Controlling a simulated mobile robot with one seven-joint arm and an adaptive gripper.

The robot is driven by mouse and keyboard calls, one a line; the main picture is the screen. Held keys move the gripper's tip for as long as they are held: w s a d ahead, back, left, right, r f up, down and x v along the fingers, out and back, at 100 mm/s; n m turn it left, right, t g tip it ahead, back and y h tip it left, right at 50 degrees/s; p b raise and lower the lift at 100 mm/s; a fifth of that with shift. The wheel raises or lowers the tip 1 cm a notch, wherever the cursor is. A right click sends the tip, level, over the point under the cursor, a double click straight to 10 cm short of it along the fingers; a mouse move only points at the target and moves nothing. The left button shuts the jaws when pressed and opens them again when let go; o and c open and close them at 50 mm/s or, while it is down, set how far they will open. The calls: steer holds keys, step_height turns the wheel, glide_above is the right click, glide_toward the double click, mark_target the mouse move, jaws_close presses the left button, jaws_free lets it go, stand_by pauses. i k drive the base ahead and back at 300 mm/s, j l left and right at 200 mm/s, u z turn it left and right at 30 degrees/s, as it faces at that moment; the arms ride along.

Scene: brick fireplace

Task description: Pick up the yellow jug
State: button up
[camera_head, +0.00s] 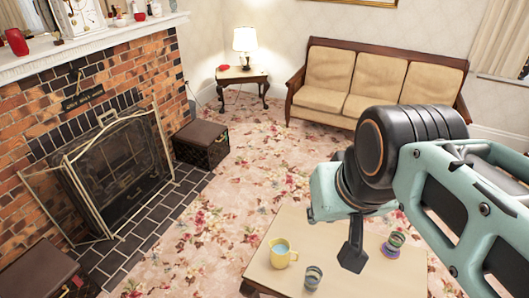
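The yellow jug (290,258) stands upright on the pale coffee table (262,270), near its left end. Its opening shows pale blue inside, and a handle shows at its side. My gripper (352,258) hangs from the teal and black arm over the table, to the right of the jug and apart from it. The fingers show only as one dark shape pointing down, so I cannot tell whether they are open or shut. No held object is visible.
A grey patterned cup (313,277) stands right of the jug, at the table's front. A multicoloured cup (395,241) with purple at its base is farther right, close to my arm. A beige sofa (325,82) stands behind. The fireplace screen (117,172) is at left, with open floral carpet between.

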mark_target(280, 250)
steer(key=k+z, duration=0.15)
steer(key=z, duration=0.25)
steer(key=k+z, duration=0.1)
steer(key=z, duration=0.3)
steer(key=i+j+z, duration=0.1)
steer(key=j+z, duration=0.25)
steer(key=j, duration=0.65)
steer(key=i+j, duration=0.15)
steer(key=j, duration=0.9)
steer(key=i, duration=0.05)
